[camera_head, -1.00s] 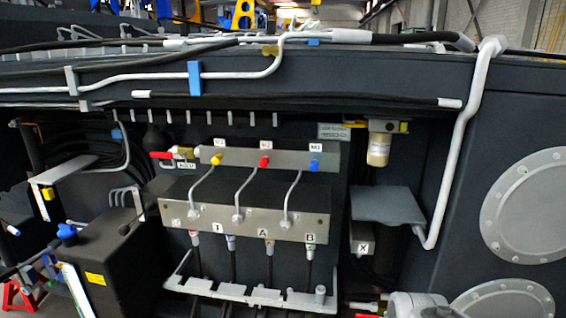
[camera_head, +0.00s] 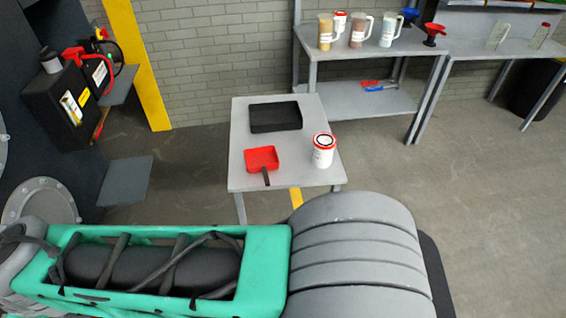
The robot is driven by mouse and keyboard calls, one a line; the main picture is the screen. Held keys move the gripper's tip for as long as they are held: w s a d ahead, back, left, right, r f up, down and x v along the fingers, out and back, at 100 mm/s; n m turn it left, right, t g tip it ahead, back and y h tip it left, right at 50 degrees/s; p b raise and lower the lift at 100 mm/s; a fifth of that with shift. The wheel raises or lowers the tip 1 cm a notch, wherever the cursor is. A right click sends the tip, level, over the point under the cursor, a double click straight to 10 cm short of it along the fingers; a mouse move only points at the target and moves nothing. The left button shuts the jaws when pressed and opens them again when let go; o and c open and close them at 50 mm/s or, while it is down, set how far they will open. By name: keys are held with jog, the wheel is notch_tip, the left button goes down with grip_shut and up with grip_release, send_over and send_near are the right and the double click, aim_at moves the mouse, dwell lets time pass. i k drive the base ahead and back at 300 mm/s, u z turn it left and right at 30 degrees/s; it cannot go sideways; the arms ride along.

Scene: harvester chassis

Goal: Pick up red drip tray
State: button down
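The red drip tray (camera_head: 261,155) lies on the left front part of a small grey table (camera_head: 246,112). It is a shallow square pan with a dark handle pointing toward the table's front edge. Nothing covers it. My own arm or body parts fill the bottom of the view, in front of the table and apart from the tray. My gripper cannot be made out in this view.
A black tray (camera_head: 275,117) sits behind the red one. Shelving (camera_head: 350,100) with jugs and funnels is behind. The dark chassis (camera_head: 22,120) is left. Floor is open on the right.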

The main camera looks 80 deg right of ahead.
aim_at(263, 159)
jog(key=z, duration=2.7)
jog(key=k, duration=1.3)
jog(key=u, duration=0.6)
jog(key=i, duration=0.55)
jog(key=u, duration=0.85)
jog(key=i, duration=1)
jog(key=z, duration=0.75)
jog(key=i, duration=0.65)
jog(key=z, duration=0.55)
